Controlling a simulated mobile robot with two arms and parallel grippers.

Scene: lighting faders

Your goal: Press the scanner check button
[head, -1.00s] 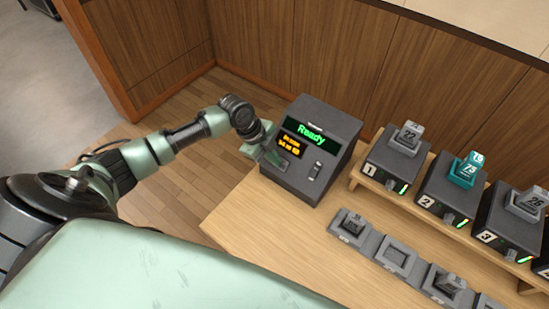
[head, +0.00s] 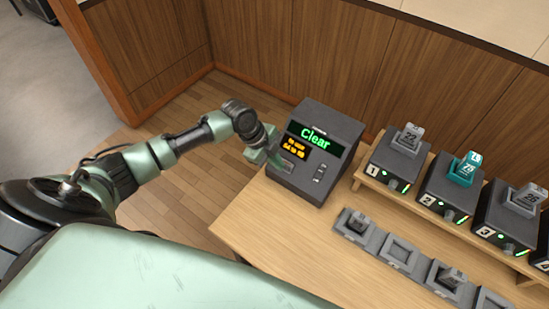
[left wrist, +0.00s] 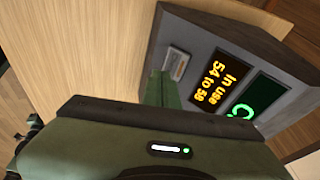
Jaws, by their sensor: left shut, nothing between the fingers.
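The scanner (head: 335,175) is a dark grey box at the back left corner of the table. Its upper screen (head: 314,138) reads "Clear" in green. An amber screen (left wrist: 220,78) below reads "In use" and a number range. A pale grey button (left wrist: 177,65) sits on the sloped face, beside the amber screen in the left wrist view. My left gripper (head: 274,158) is shut and empty, at the left side of the scanner face. Its fingertips (left wrist: 163,88) are close to the button; I cannot tell whether they touch it. My right gripper is not in view.
Numbered dark units (head: 397,160) stand on a wooden riser to the right, holding grey and teal blocks. A row of grey sockets (head: 400,255) lies in front. The table (head: 285,225) is bare in front of the scanner. A wood-panelled wall (head: 300,60) stands behind.

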